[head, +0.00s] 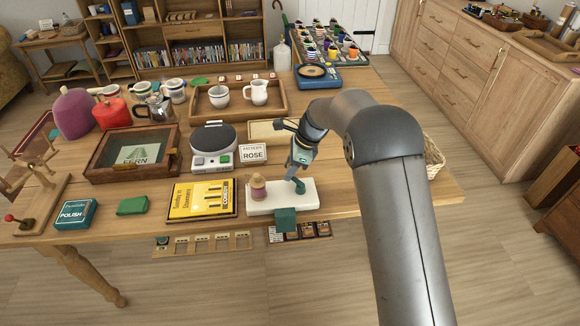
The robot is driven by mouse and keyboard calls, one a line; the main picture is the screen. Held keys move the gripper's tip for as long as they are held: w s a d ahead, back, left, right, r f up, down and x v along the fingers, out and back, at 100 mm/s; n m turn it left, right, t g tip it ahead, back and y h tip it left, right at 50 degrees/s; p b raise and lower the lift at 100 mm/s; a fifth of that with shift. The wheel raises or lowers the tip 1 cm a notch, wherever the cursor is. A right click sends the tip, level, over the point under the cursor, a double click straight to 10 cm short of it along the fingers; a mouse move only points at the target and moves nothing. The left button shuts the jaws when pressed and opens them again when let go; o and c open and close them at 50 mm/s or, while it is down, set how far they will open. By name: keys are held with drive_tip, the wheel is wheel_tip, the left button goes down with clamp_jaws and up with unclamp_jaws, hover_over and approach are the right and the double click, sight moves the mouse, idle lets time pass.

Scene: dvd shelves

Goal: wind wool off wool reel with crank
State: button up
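A wooden stand with spoke-like arms and a red knob, apparently the wool reel with crank (42,204), stands at the table's left front corner. A dark green piece shows just below the gripper on the slab. I cannot tell whether the fingers touch it, or whether they are open or shut.
A blue POLISH box (76,214), a green block (132,205) and a yellow book (201,199) lie between reel and slab. Behind are a glass-lidded case (133,177), a kitchen scale (213,163) and a wooden tray (205,116). A teal piece (286,220) hangs at the slab's front.

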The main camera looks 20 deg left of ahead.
clamp_jaws()
idle(0.3)
